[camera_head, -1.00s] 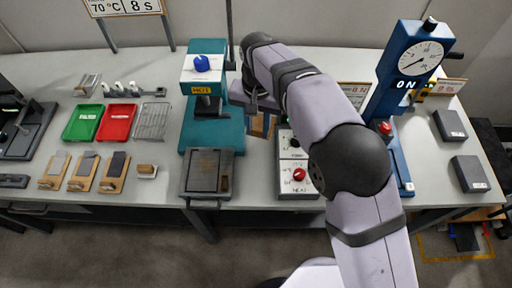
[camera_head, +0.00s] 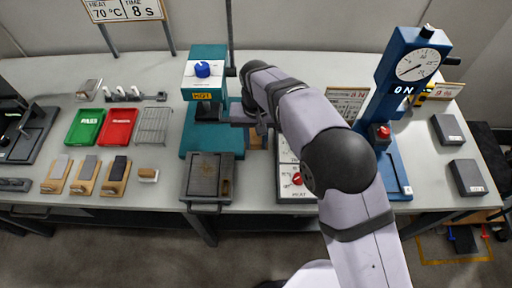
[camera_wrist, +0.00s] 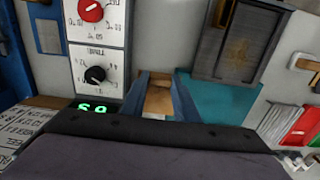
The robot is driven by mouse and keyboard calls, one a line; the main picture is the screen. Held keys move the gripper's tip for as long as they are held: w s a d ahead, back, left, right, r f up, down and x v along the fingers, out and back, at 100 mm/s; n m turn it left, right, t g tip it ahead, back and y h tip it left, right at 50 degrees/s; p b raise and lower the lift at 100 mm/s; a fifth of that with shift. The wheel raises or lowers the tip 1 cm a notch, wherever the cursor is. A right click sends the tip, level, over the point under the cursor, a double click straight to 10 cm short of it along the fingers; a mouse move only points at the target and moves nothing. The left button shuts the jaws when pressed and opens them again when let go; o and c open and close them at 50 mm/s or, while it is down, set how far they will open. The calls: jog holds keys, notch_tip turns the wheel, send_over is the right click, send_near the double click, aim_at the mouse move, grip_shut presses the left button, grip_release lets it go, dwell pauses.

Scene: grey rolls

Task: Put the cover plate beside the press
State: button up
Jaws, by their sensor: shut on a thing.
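The press (camera_head: 208,85) is teal with a blue knob and a HOT label, standing on a teal base. My gripper (camera_head: 260,128) is just right of it, low over the bench, partly hidden by my arm. In the wrist view its two blue-grey fingers (camera_wrist: 160,98) are shut on a brown piece (camera_wrist: 158,102), which I take to be the cover plate. A bit of brown (camera_head: 257,140) shows below the gripper in the head view. Most of the piece is hidden, and I cannot tell whether it touches the bench.
A dark tray (camera_head: 196,190) lies in front of the press. A white control box (camera_head: 288,180) with a red knob stands close on the right. Green (camera_head: 85,127) and red (camera_head: 117,127) trays are on the left, a blue gauge stand (camera_head: 385,85) on the right.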

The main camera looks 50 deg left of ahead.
aim_at(256, 148)
jog(key=shift+f+p, duration=0.7)
jog(key=shift+f, duration=1.8)
jog(key=shift+f+b, duration=0.3)
jog(key=shift+f, duration=0.15)
jog(key=shift+f, duration=0.2)
jog(key=o, duration=1)
jog(key=shift+r, duration=0.15)
